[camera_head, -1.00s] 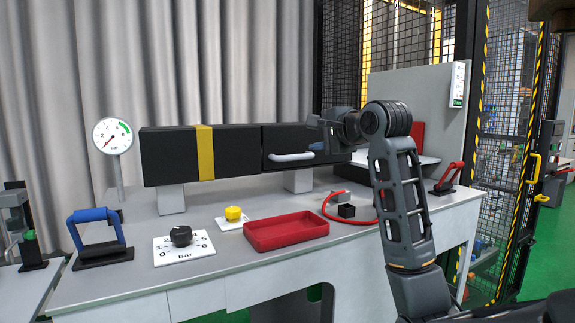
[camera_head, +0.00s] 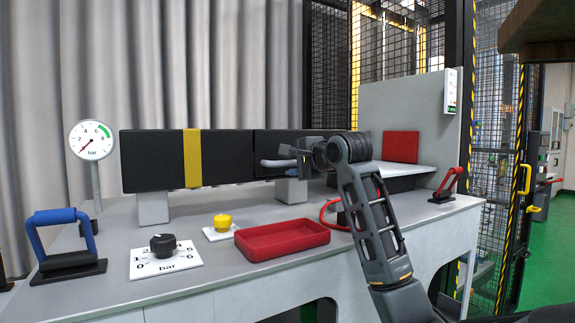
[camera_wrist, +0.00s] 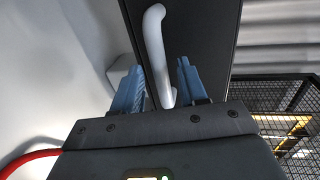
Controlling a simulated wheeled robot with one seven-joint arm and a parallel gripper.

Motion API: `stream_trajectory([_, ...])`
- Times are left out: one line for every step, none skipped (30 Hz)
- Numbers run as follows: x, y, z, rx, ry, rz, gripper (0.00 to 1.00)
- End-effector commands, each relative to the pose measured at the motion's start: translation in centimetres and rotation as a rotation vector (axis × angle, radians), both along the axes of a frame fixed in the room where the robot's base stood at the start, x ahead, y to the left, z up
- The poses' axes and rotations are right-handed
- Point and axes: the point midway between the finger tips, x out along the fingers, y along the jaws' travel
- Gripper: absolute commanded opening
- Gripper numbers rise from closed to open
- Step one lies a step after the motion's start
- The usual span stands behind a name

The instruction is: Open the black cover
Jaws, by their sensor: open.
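The black cover (camera_head: 262,145) is the right part of a long black box, and it looks closed. Its white bar handle (camera_head: 272,163) is on its front face. My gripper (camera_head: 300,158) is at the handle's right end and hides part of it and of the cover. In the wrist view, my gripper (camera_wrist: 160,82) is open, its two blue-grey fingers apart. The white handle (camera_wrist: 154,35) runs down into the space between the fingers, in front of the black cover (camera_wrist: 195,30). I cannot tell whether a finger touches the handle.
A red tray (camera_head: 282,250), a yellow knob (camera_head: 222,222) and a black dial (camera_head: 163,245) are on the grey bench below the box. A gauge (camera_head: 92,140) and a blue handle (camera_head: 58,217) stand left. A red-handled clamp (camera_head: 448,184) is at right.

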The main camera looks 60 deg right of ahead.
Motion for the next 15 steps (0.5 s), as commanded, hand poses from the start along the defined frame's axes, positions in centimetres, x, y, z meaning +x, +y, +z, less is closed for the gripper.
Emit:
stream_trajectory([0.6,-0.4,-0.1,0.000,0.002,-0.001,0.42])
stream_trajectory([0.9,-0.6,-0.2,0.000,0.002,0.000,0.42])
stream_trajectory([1.2,-0.8,-0.3,0.001,0.002,-0.001,0.42])
stream_trajectory([1.5,-1.0,-0.3,0.000,0.001,-0.001,0.42])
stream_trajectory([1.7,-1.1,-0.4,0.000,0.001,-0.001,0.42])
stream_trajectory([1.9,-1.2,-0.5,0.000,0.001,-0.001,0.42])
stream_trajectory([2.0,-1.3,-0.5,0.000,0.001,-0.001,0.42])
stream_trajectory([2.1,-1.4,-0.5,0.000,0.001,-0.001,0.42])
stream_trajectory([2.2,-1.4,-0.5,0.000,0.000,-0.001,0.42])
stream_trajectory([2.3,-1.5,-0.6,0.000,0.000,-0.001,0.42])
stream_trajectory([2.3,-1.5,-0.6,0.000,0.000,-0.001,0.42])
stream_trajectory([2.3,-1.5,-0.6,0.000,0.000,-0.001,0.42])
stream_trajectory([2.3,-1.5,-0.6,0.000,0.000,-0.001,0.42])
stream_trajectory([2.3,-1.5,-0.6,0.000,0.000,-0.001,0.42])
stream_trajectory([2.3,-1.5,-0.6,0.000,0.000,-0.001,0.42])
